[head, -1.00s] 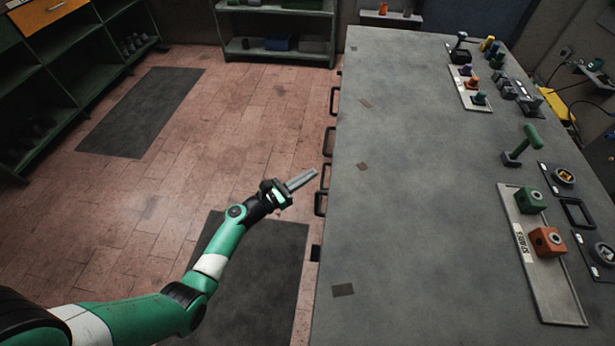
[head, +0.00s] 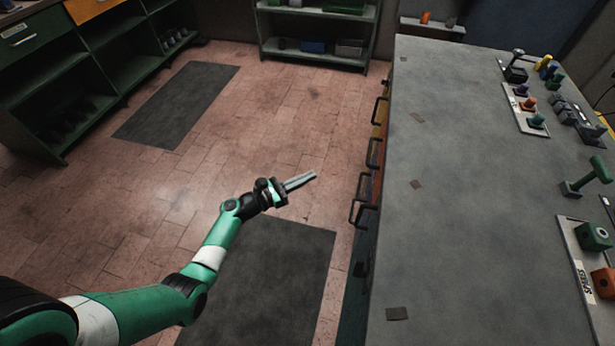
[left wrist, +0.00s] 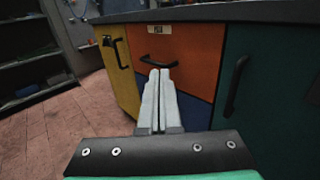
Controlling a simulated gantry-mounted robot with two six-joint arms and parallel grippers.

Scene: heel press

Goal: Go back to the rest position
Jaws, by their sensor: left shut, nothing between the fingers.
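My left gripper (head: 300,181) is shut and empty. In the head view it hangs over the floor, left of the workbench (head: 440,200) and apart from it. In the left wrist view its two fingers (left wrist: 160,100) lie together and point toward the bench front. An orange drawer (left wrist: 185,55) with a black handle stands ahead of them. A yellow panel (left wrist: 118,70) is to its left and a green panel (left wrist: 270,75) to its right. My right gripper is not in view.
The bench top holds a tray with a green block (head: 596,236) and an orange block (head: 604,283), a green-handled tool (head: 586,178) and small coloured pieces on a pale plate (head: 526,110). Handles stick out from the bench's left side. Floor around my left arm is clear; shelves (head: 315,35) stand at the back.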

